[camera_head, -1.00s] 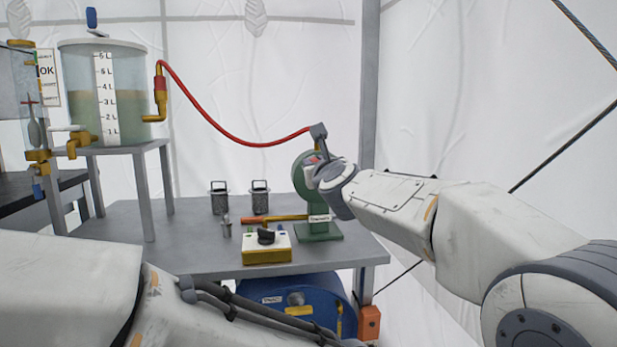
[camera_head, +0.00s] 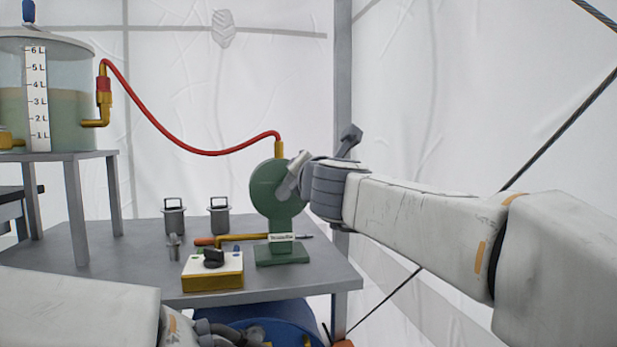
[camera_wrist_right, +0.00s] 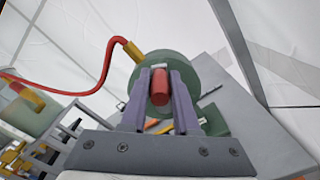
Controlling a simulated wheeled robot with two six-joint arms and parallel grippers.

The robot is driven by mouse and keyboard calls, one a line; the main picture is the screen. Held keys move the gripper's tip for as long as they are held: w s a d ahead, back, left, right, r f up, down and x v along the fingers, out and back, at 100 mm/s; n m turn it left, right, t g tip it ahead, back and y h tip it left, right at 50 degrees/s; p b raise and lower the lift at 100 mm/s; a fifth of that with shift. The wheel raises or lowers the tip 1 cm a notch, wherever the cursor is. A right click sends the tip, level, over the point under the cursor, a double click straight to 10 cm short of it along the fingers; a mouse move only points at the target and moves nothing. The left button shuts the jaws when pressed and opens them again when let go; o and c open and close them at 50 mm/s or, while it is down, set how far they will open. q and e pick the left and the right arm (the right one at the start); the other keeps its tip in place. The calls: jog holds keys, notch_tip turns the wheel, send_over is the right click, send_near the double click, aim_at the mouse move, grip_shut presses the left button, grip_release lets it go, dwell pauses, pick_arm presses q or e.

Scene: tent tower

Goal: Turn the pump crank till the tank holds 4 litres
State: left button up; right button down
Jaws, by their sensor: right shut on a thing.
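The tank (camera_head: 62,125) is a clear cylinder on a grey stand at the left, holding murky greenish liquid. Its white scale (camera_head: 37,70) runs up to 6 L, and the liquid surface looks a little below the 4 L mark. The green pump (camera_head: 265,190) stands upright on the table's right part. My right gripper (camera_wrist_right: 161,85) is shut around the red crank handle (camera_wrist_right: 160,92), in front of the pump wheel; it also shows from the side in the head view (camera_head: 291,178). The rest of the crank is mostly hidden.
A red hose (camera_head: 190,148) sags between tank and pump. A yellow box with a black knob (camera_head: 212,270), a brass pipe (camera_head: 245,237) and two grey canisters (camera_head: 218,216) (camera_head: 174,217) stand on the table (camera_head: 130,255). A blue drum (camera_head: 265,318) is below.

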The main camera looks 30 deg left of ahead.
jog(key=shift+w+d+f+m+b, duration=0.15)
jog(key=shift+f+m+b, duration=0.2)
jog(key=shift+m, duration=0.15)
jog(key=shift+w+d+f+m+b, duration=0.1)
jog(key=shift+d+f+m+b, duration=0.15)
jog(key=shift+m, duration=0.25)
jog(key=shift+w+d+f+m+b, duration=0.2)
jog(key=shift+f+m+b, duration=0.5)
jog(key=shift+m+b, duration=0.7)
jog(key=shift+w+d+f+m+b, duration=0.25)
jog(key=shift+f+m+b, duration=0.5)
jog(key=shift+m, duration=1.2)
jog(key=shift+w+d+f+m+b, duration=0.2)
jog(key=shift+f+m+b, duration=0.45)
jog(key=shift+m+b, duration=0.75)
jog(key=shift+m, duration=0.25)
jog(key=c, duration=0.7)
grip_release()
jog(key=shift+a, duration=0.15)
jog(key=shift+o, duration=0.2)
jog(key=shift+r, duration=0.1)
